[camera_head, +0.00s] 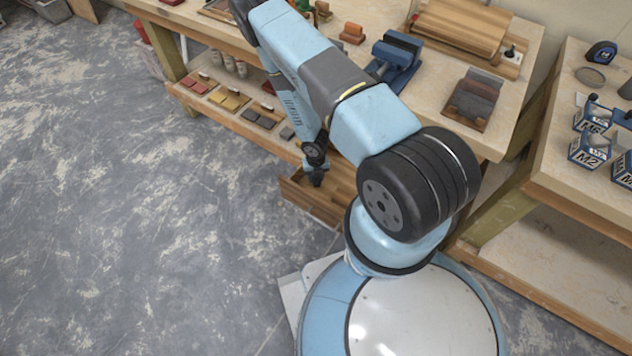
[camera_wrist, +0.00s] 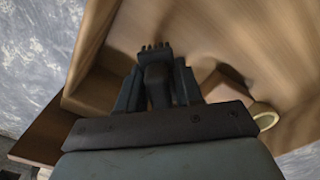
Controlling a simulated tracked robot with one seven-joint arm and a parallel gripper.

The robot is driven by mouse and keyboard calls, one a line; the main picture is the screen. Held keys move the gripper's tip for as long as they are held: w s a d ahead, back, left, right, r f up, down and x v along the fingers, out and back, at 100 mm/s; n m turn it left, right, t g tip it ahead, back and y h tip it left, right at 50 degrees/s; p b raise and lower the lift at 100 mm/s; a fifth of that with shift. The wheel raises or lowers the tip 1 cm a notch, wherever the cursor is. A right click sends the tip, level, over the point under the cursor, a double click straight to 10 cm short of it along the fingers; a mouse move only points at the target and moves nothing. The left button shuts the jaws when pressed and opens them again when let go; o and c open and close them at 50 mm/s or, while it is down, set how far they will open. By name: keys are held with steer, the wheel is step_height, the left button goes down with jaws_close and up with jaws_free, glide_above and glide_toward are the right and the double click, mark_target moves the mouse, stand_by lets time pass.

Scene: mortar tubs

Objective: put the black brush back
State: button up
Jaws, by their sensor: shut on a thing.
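My gripper (camera_wrist: 157,88) is shut on the black brush (camera_wrist: 156,50), whose short dark bristles or teeth stick out beyond the fingers in the wrist view. In the head view my gripper (camera_head: 316,178) points down over a wooden drawer or open box (camera_head: 308,203) at the lower level of the workbench. The brush cannot be told apart from the dark gripper there. In the wrist view wooden walls (camera_wrist: 88,50) rise around the gripper. Whether the brush touches the wood below cannot be told.
A pale ring-shaped thing (camera_wrist: 266,117) lies close right of my gripper, partly hidden. The lower shelf holds red, yellow and dark blocks (camera_head: 228,102) and several grey cylinders (camera_head: 228,61). A blue vise (camera_head: 393,58) stands on the bench top. The floor at left is clear.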

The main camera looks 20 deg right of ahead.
mark_target(316, 182)
steer(key=shift+f, duration=2.1)
steer(key=o, duration=1)
step_height(316, 182, up, 12)
steer(key=shift+r, duration=0.1)
